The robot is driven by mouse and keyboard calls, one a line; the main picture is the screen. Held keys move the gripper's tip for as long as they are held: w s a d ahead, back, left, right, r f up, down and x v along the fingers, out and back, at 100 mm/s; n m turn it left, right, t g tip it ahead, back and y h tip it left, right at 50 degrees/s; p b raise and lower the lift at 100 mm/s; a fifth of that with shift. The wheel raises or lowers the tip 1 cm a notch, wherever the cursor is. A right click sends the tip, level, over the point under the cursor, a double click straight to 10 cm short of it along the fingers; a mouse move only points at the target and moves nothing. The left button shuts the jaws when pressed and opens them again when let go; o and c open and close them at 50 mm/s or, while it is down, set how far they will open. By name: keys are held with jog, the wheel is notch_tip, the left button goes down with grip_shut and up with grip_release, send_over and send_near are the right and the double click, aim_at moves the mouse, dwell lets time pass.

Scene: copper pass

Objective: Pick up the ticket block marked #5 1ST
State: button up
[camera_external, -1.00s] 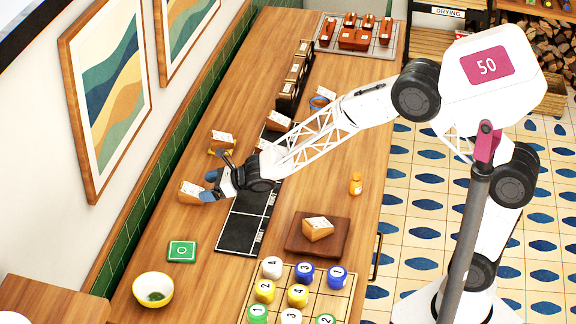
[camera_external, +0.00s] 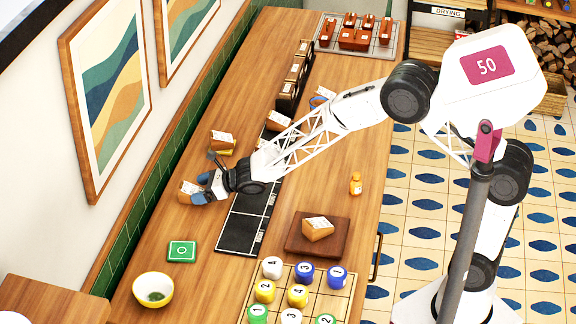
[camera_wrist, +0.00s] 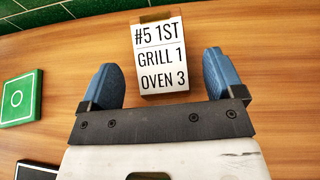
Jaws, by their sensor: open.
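The ticket block marked #5 1ST (camera_wrist: 160,60) stands on the wooden counter in the wrist view; its white label also reads GRILL 1, OVEN 3. My gripper (camera_wrist: 162,80) is open, with one blue fingertip on each side of the block's near end and gaps to both. Most of the block lies beyond the fingertips. In the external view the block (camera_external: 186,192) is a small wooden wedge near the wall, and my gripper (camera_external: 202,193) is just to its right, low over the counter.
A green tile with a circle (camera_external: 182,251) lies near the block, also at the left of the wrist view (camera_wrist: 18,98). Another ticket block (camera_external: 222,139) sits farther back by the wall. A black board (camera_external: 240,232) lies to the right. The tiled wall (camera_wrist: 30,12) is close behind.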

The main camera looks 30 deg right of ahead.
aim_at(193, 190)
jog(key=shift+x, duration=1.65)
jog(key=c, duration=1.1)
jog(key=shift+o, duration=0.2)
jog(key=shift+r, duration=0.2)
jog(key=shift+r, duration=1.55)
jog(key=s+d, duration=0.3)
jog(key=s, duration=0.1)
jog(key=s+d+r, duration=0.1)
jog(key=s+d, duration=0.2)
jog(key=s, duration=0.1)
jog(key=s+d, duration=0.3)
jog(key=s, duration=0.2)
jog(key=shift+d+r, duration=0.1)
jog(key=shift+r, duration=0.2)
